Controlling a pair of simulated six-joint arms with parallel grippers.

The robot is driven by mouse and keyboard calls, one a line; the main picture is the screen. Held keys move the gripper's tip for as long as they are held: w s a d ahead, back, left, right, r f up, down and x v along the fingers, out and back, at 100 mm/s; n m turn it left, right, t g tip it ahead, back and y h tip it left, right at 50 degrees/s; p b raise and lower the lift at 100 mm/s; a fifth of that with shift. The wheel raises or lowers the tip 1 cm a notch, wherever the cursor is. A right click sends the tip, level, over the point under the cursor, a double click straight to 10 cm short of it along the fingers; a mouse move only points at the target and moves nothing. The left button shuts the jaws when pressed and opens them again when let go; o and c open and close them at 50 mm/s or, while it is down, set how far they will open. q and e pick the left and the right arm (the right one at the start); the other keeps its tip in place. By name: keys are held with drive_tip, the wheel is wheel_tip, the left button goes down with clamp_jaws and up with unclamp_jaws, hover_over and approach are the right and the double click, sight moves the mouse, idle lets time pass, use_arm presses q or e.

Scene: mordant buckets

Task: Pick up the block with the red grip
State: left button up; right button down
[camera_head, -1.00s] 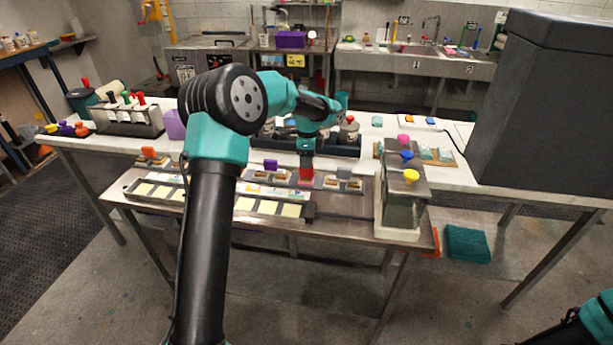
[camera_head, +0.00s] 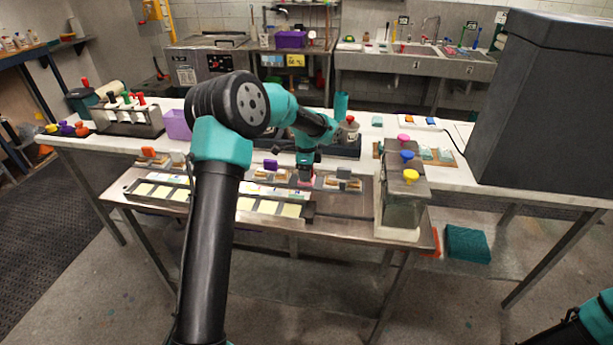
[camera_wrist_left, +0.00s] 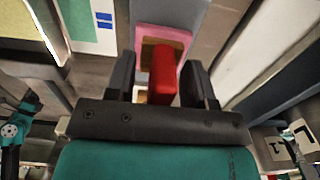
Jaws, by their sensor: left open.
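The block with the red grip (camera_wrist_left: 163,75) stands between the two dark fingers of my left gripper (camera_wrist_left: 163,82) in the left wrist view. A pink-edged pad (camera_wrist_left: 178,34) shows around and beyond it. My left gripper is open, with a finger on either side of the grip; a narrow gap shows on each side. In the head view, my left gripper (camera_head: 306,178) points down at the rack on the near table, and the red grip is mostly hidden by it. My right gripper is out of view; only a bit of that arm shows at the lower right.
A block with a purple grip (camera_head: 270,165) and one with an orange grip (camera_head: 149,152) sit along the same rack. A tray of pale pads (camera_head: 262,207) lies in front. A metal holder with pink, blue and yellow knobs (camera_head: 402,205) stands to the right.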

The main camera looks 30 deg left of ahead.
use_arm(q)
clamp_jaws()
idle(0.5)
drive_tip(key=shift+r, duration=1.7)
drive_tip(key=shift+s+d+r, duration=0.15)
drive_tip(key=shift+s, duration=0.05)
drive_tip(key=s+d, duration=0.2)
drive_tip(key=s, duration=0.2)
drive_tip(key=s+d+r, duration=0.1)
drive_tip(key=s+d, duration=0.2)
drive_tip(key=s, duration=0.1)
drive_tip(key=s+d, duration=0.3)
drive_tip(key=s, duration=0.2)
drive_tip(key=shift+s+r, duration=0.1)
drive_tip(key=shift+r, duration=0.05)
drive_tip(key=shift+r, duration=0.1)
